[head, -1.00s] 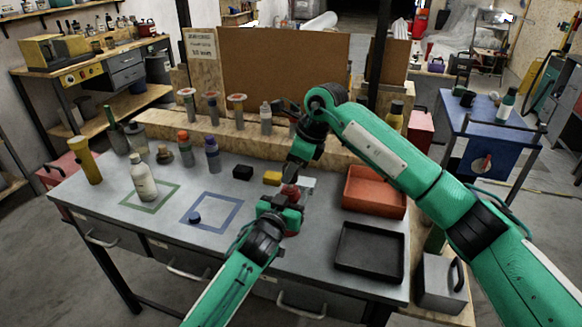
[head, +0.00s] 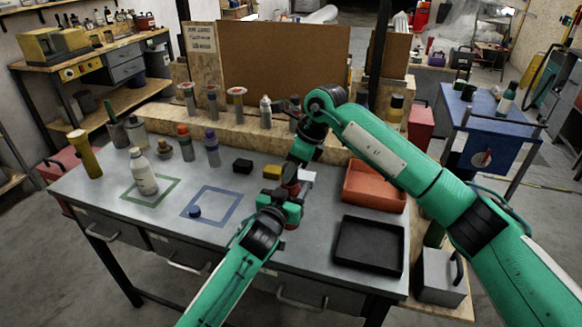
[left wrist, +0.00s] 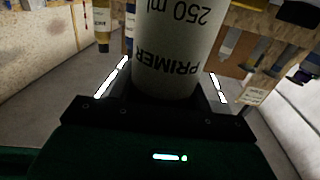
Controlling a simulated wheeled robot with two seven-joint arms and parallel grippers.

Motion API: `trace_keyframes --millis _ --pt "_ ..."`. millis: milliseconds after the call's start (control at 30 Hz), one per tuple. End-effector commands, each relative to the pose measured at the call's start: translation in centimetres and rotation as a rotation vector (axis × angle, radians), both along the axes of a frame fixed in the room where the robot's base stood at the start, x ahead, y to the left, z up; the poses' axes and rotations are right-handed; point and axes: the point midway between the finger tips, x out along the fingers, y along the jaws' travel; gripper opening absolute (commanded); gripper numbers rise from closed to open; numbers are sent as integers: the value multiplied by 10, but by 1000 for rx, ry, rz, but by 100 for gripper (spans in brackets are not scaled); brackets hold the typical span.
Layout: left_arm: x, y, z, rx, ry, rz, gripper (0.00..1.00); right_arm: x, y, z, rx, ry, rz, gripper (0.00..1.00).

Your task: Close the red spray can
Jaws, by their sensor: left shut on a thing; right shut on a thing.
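The spray can is mostly hidden between my grippers at the front middle of the bench in the head view, with a bit of red (head: 291,182) showing. In the left wrist view, its pale grey body (left wrist: 168,45) stands between my left gripper's fingers, with PRIMER and 250 ml reading upside down. My left gripper (head: 286,207) is shut on the can body. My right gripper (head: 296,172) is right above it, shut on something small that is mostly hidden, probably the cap. Whether cap and can touch, I cannot tell.
An orange tray (head: 375,187) and a black tray (head: 369,248) lie to the right. Several cans stand at back left.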

Motion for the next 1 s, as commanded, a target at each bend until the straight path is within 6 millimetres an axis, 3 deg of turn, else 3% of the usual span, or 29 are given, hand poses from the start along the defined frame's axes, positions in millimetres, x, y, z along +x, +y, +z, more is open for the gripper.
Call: trace_keyframes --millis 633,667,767,800,1000 --pt "0 0 0 0 0 0 9 0 0 -13 -1 1 -1 13" --pt "0 0 0 0 0 0 9 0 0 -13 -1 1 -1 36" --pt "0 0 0 0 0 0 9 0 0 -13 -1 1 -1 56" --pt "0 0 0 0 0 0 9 0 0 -13 -1 1 -1 59" --pt "0 0 0 0 1 0 9 -1 0 -12 -1 1 0 59"
